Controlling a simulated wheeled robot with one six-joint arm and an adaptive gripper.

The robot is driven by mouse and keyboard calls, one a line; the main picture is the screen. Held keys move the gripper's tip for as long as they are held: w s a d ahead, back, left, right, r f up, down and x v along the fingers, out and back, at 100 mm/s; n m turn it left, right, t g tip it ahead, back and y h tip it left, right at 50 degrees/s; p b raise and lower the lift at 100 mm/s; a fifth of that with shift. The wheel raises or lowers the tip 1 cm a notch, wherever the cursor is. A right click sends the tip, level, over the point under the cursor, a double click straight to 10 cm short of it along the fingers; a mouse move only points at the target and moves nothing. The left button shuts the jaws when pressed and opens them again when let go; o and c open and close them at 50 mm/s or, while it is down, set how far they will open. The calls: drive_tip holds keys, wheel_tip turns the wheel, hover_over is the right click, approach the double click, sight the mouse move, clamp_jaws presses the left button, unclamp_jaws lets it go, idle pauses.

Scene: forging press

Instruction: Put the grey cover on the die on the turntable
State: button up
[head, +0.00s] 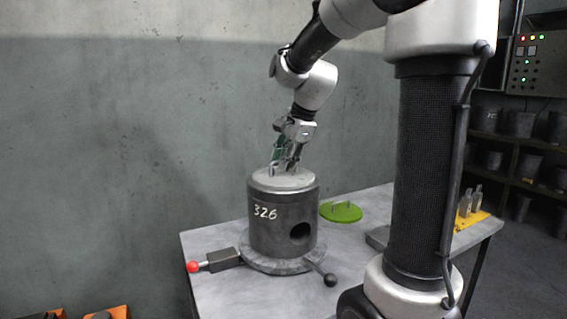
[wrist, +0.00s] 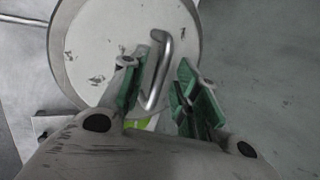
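The grey cover (head: 284,181) is a light round disc. It lies on top of the die (head: 262,233), a dark cylinder marked 326 that stands upright on the turntable (head: 262,262). It looks level, within the die's rim. In the wrist view, the cover (wrist: 100,35) fills the upper left, and its bar handle (wrist: 157,72) rises beside the left finger, in the space between the fingers. My gripper (head: 284,160) is just above the cover, pointing down. In the wrist view, its green-padded fingers (wrist: 165,88) are apart, and neither clearly grips the handle.
A green cover (head: 341,212) with a handle lies on the table (head: 215,290), right of the die. A red-knobbed lever (head: 195,267) and a black-knobbed lever (head: 329,279) stick out near the turntable.

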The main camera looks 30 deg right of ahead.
drive_tip(key=v, duration=1)
drive_tip(key=s+f+n, duration=0.4)
drive_tip(key=s+n, duration=0.2)
drive_tip(key=s, duration=0.1)
drive_tip(key=s+a+f+n+h, duration=0.1)
drive_tip(key=s+f+n, duration=0.3)
drive_tip(key=s+n, duration=0.2)
drive_tip(key=s+f+n, duration=0.4)
drive_tip(key=s+n, duration=0.1)
drive_tip(key=s, duration=0.4)
drive_tip(key=shift+s+a+f+n+h, duration=0.2)
drive_tip(key=shift+f+n+h, duration=0.1)
drive_tip(key=shift+n+h, duration=0.1)
